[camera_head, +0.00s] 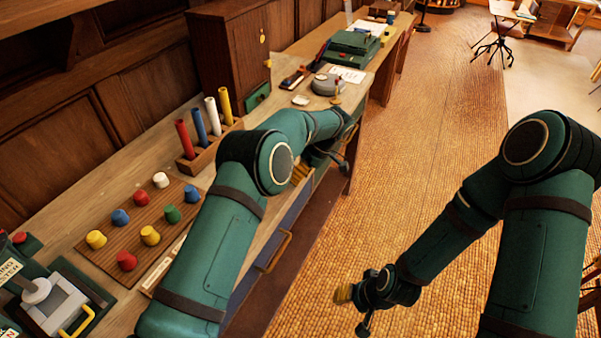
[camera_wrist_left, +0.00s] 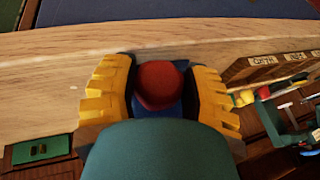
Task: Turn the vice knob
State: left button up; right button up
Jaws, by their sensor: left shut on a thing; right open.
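A round red knob (camera_wrist_left: 160,85) with a blue part beneath it shows in the left wrist view, between the two yellow fingers of my left gripper (camera_wrist_left: 165,90). The fingers are shut on the knob from both sides, and the green palm covers its near side. In the head view my left arm reaches over the bench, and only a bit of yellow finger of my left gripper (camera_head: 300,172) shows at the front edge. The knob and the vice body are hidden there by my arm. My right gripper (camera_head: 345,294) is open and empty, over the floor.
A peg board (camera_head: 132,235) with several coloured knobs and a rack (camera_head: 203,157) of coloured rods stand on the bench (camera_head: 150,140). A grey device (camera_head: 58,308) with a yellow handle is at bottom left. A green machine (camera_head: 350,47) stands farther back.

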pick_arm(q)
jog(key=shift+g+y, duration=0.3)
jog(key=shift+g, duration=0.5)
jog(key=o, duration=1.2)
notch_tip(320, 180, up, 10)
